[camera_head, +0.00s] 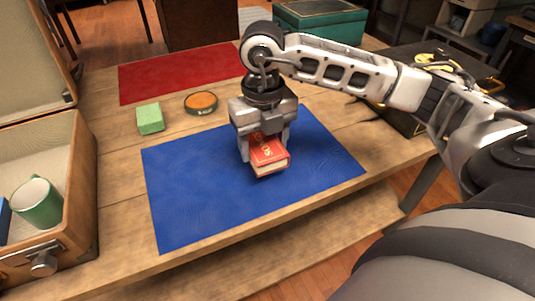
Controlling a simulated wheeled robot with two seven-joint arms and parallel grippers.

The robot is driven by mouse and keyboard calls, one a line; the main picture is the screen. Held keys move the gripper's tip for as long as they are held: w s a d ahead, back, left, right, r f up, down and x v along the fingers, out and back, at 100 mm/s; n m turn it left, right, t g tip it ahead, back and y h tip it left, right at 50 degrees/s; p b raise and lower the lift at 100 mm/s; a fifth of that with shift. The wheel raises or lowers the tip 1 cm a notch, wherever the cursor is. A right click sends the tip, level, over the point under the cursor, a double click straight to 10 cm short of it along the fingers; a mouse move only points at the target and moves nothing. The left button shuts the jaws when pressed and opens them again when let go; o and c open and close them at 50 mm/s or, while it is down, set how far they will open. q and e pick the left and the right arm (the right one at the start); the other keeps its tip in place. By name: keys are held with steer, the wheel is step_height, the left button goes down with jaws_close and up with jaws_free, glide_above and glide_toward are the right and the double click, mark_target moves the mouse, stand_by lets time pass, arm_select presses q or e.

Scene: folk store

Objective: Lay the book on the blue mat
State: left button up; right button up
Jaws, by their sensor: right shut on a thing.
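A red book (268,157) with gold marks on its cover is over the middle of the blue mat (195,205), which lies flat on the wooden table. My right gripper (266,150) points down and is shut on the book, with a finger at either side of it. The gripper hides the book's far end. I cannot tell whether the book's underside touches the mat. My left gripper is not in view.
A red mat (150,78) lies behind the blue one. A green block (150,119) and a round tin (201,103) stand between them. An open case (75,200) at the left holds a green mug (38,204). A green box (320,22) stands at the back.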

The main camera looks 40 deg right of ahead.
mark_target(268, 155)
steer(key=shift+d+f, duration=0.2)
steer(key=shift+f, duration=0.05)
steer(key=f, duration=0.3)
steer(key=shift+d+f, duration=0.15)
steer(key=shift+d, duration=0.2)
steer(key=shift+w+f, duration=0.1)
steer(key=shift+f, duration=0.2)
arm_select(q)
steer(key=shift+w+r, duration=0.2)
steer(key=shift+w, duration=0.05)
arm_select(e)
steer(key=shift+f+b, duration=0.15)
steer(key=shift+b, duration=0.15)
steer(key=o, duration=1.1)
steer(key=shift+c, duration=0.2)
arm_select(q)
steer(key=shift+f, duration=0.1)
